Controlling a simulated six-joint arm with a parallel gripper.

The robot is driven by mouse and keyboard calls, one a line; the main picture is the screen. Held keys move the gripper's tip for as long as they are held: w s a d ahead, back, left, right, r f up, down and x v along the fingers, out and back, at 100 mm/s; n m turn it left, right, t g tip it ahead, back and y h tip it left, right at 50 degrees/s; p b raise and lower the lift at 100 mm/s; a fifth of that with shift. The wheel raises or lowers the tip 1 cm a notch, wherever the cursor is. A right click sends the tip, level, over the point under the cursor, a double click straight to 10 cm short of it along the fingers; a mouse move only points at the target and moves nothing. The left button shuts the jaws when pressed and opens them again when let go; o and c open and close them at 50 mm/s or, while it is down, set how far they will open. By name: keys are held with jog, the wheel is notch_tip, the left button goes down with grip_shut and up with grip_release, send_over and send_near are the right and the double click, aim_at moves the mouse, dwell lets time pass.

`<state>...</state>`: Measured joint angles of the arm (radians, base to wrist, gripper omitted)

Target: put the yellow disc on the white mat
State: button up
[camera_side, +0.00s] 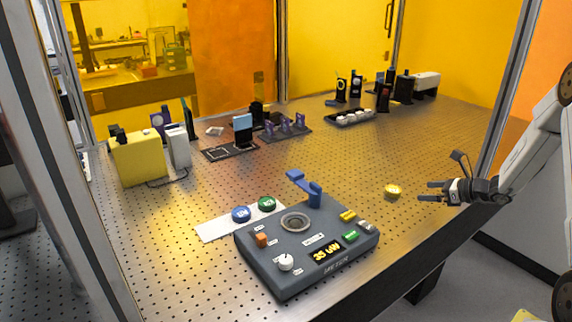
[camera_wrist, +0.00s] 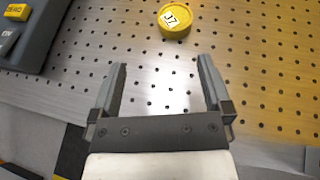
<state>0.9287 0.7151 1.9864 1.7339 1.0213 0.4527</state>
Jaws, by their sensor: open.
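The yellow disc (camera_side: 392,190) lies on the perforated metal table, to the right of the meter box. In the wrist view the yellow disc (camera_wrist: 174,20) shows a white label with dark marks, beyond my fingertips. My gripper (camera_side: 422,191) is just right of the disc, apart from it, with its fingers pointing at it. In the wrist view my gripper (camera_wrist: 162,68) is open with nothing between its fingers. The white mat (camera_side: 213,229) lies left of the meter box. A blue disc (camera_side: 241,214) and a green disc (camera_side: 266,203) are at its right part.
The dark meter box (camera_side: 306,250), with knobs, buttons and a blue raised arm (camera_side: 304,187), stands between the mat and the yellow disc. Optical mounts (camera_side: 285,126) and a yellow box (camera_side: 137,160) stand farther back. The table behind the meter box is largely clear.

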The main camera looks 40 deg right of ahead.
jog(key=a+n+g+y, duration=0.1)
jog(key=a+n, duration=0.1)
jog(key=a, duration=0.1)
jog(key=a+n+g+y, duration=0.1)
jog(key=a+n+g, duration=0.1)
jog(key=a, duration=0.2)
jog(key=a+n+g, duration=0.1)
jog(key=a+n, duration=0.1)
jog(key=a, duration=0.2)
jog(key=shift+s+n+g+y, duration=0.3)
jog(key=shift+s+n+y, duration=0.05)
jog(key=shift+n+y, duration=0.05)
jog(key=s+a+n+g, duration=0.1)
jog(key=a+n, duration=0.1)
jog(key=s+a+n+g, duration=0.1)
jog(key=a+n, duration=0.1)
jog(key=a, duration=0.1)
jog(key=s+a+n+g, duration=0.1)
jog(key=a+n, duration=0.1)
jog(key=shift+s+a+f+g, duration=0.1)
jog(key=shift+a+g, duration=0.1)
jog(key=shift+g, duration=0.2)
jog(key=s+a+r+n+g+h, duration=0.1)
jog(key=s+a+n+h, duration=0.5)
jog(key=n, duration=1.4)
jog(key=s+a+r, duration=0.1)
jog(key=a, duration=0.2)
jog(key=shift+s+a+r+g, duration=0.3)
jog(key=shift+a+g, duration=0.1)
